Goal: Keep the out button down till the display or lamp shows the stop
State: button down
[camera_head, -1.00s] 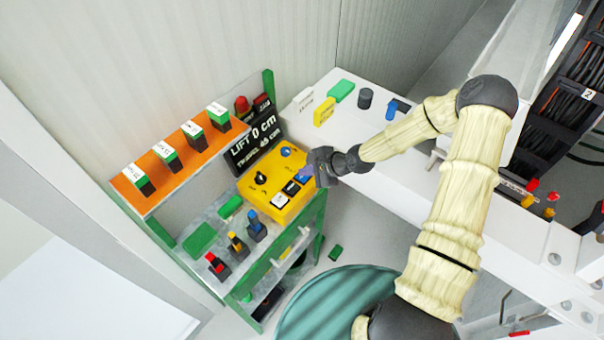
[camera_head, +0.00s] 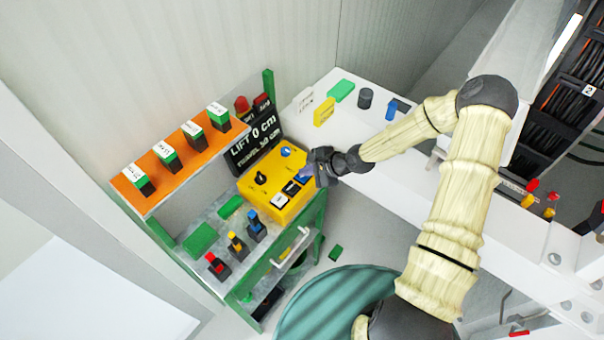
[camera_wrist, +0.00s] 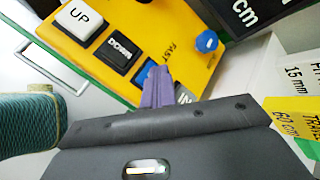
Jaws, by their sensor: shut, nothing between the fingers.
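The yellow control box (camera_head: 262,200) stands on the green-framed shelf. In the wrist view its panel (camera_wrist: 120,20) carries a white UP button (camera_wrist: 80,16), a black DOWN button (camera_wrist: 118,52) and a blue button (camera_wrist: 146,72), partly covered by my fingers. An IN label (camera_wrist: 184,95) shows beside them; I read no OUT label. My gripper (camera_wrist: 158,72) is shut and empty, its purple fingertips at the blue button; whether it is pressed in cannot be told. The black display (camera_head: 254,143) reads LIFT 0 cm, with a smaller TRAVEL line, apparently 30 cm. A red dome (camera_head: 241,104) stands behind the display; I cannot tell whether it is lit.
A blue knob (camera_wrist: 206,41) marked FAST and a black knob (camera_head: 261,177) sit on the box. Red, yellow and blue-topped switches (camera_head: 236,246) stand in front of it. The white bench (camera_head: 385,180), right of the box, holds several small blocks.

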jog(key=shift+r+p, duration=0.95)
jog(key=shift+r, duration=0.05)
notch_tip(320, 180, up, 5)
jog(key=p, duration=0.4)
dwell(0.5)
